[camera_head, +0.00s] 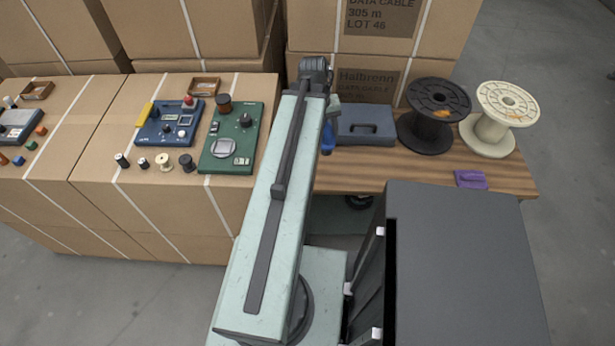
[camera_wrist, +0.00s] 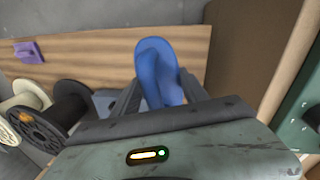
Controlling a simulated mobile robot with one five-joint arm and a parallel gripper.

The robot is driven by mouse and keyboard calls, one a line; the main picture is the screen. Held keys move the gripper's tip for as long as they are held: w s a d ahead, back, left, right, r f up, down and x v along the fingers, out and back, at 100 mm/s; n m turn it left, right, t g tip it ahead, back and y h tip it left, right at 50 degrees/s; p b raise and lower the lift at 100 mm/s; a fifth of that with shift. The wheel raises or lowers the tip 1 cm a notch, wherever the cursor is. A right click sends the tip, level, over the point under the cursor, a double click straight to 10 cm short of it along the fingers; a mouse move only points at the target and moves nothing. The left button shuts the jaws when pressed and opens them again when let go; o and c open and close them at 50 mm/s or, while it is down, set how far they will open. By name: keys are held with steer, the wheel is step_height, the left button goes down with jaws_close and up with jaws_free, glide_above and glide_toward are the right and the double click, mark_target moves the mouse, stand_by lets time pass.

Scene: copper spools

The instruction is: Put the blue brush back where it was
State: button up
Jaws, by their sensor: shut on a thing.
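The blue brush (camera_wrist: 157,62) is between the two fingers of my gripper (camera_wrist: 160,80) in the wrist view, and the gripper is shut on it. Its broad rounded blue end points away from the wrist camera. In the head view a small blue part of the brush (camera_head: 327,138) shows beside the far end of my arm, over the left end of the wooden tabletop (camera_head: 420,178). The arm hides most of my gripper there. I cannot tell whether the brush touches the tabletop.
A grey-blue case (camera_head: 366,134), a black spool (camera_head: 434,112) and a cream spool (camera_head: 494,122) stand on the wooden top. A purple cloth (camera_head: 470,179) lies near its front right. Left are cartons (camera_head: 105,135) with a green panel (camera_head: 250,125) and blue panel (camera_head: 150,133).

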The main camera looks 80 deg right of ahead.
steer(key=s+a+f+m+b, duration=0.2)
steer(key=s+f+b, duration=0.7)
steer(key=f, duration=0.4)
steer(key=w+d, duration=0.2)
steer(key=w, duration=0.3)
steer(key=w+d+f+b, duration=0.1)
steer(key=w+d, duration=0.2)
steer(key=w, duration=0.2)
steer(key=w+d+b, duration=0.1)
steer(key=w+d, duration=0.2)
steer(key=w, duration=0.2)
steer(key=shift+f, duration=0.25)
step_height(320, 180, down, 4)
steer(key=b, duration=0.4)
steer(key=shift+r, duration=0.25)
steer(key=shift+f, duration=0.15)
steer(key=o, duration=1.3)
